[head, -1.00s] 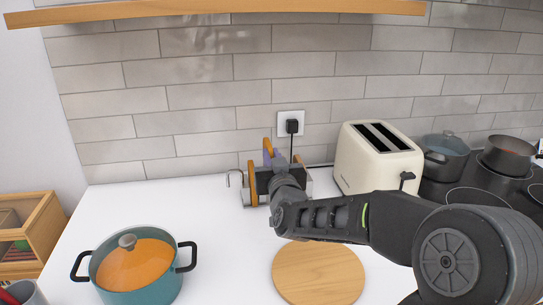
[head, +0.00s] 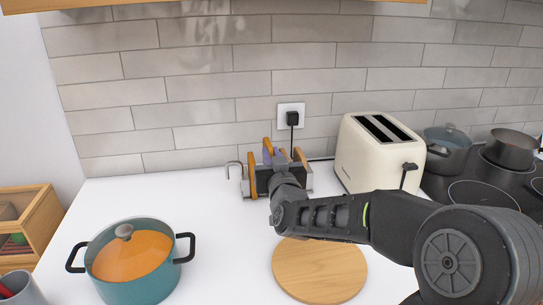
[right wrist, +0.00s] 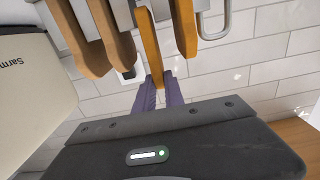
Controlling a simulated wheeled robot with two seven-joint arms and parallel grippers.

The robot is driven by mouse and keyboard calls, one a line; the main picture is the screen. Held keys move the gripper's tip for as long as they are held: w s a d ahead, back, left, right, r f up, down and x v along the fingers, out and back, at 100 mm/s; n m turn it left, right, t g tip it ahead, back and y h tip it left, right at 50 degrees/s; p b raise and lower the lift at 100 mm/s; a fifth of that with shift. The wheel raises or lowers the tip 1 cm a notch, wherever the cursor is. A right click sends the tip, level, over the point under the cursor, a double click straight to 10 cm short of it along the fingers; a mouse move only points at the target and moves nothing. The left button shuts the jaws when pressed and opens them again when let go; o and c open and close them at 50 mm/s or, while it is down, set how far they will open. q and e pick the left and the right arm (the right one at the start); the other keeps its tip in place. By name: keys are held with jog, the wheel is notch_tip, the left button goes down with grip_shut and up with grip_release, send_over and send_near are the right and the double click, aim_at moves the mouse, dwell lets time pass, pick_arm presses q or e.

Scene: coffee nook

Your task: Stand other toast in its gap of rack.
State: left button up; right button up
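The toast rack (head: 305,183) stands on the white counter near the wall. It holds upright slices, and its metal end and slices also fill the top of the right wrist view (right wrist: 208,8). My right gripper (right wrist: 159,88) has purple fingers and is at the rack, shut on an orange-brown toast (right wrist: 150,45). That toast is upright among the rack's bars; whether it rests on the bottom is hidden. The other toast of similar colour (right wrist: 183,25) stands beside it, near the hooked end. Two browner slices (right wrist: 112,40) stand on the other side. My arm hides part of the rack. My left gripper is not in view.
A cream toaster (head: 375,160) stands right of the rack, plugged into a wall socket (head: 291,117). A round wooden board (head: 320,270) lies in front. A teal pot (head: 140,285) stands at the left, and a hob with pots (head: 480,195) at the right.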

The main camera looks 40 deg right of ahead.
jog(key=o, duration=0.5)
jog(key=shift+c, duration=0.2)
jog(key=shift+s, duration=0.1)
jog(key=v, duration=0.7)
jog(key=shift+s+a+b, duration=0.2)
jog(key=shift+s+b, duration=0.05)
jog(key=shift+b, duration=0.1)
dwell(0.4)
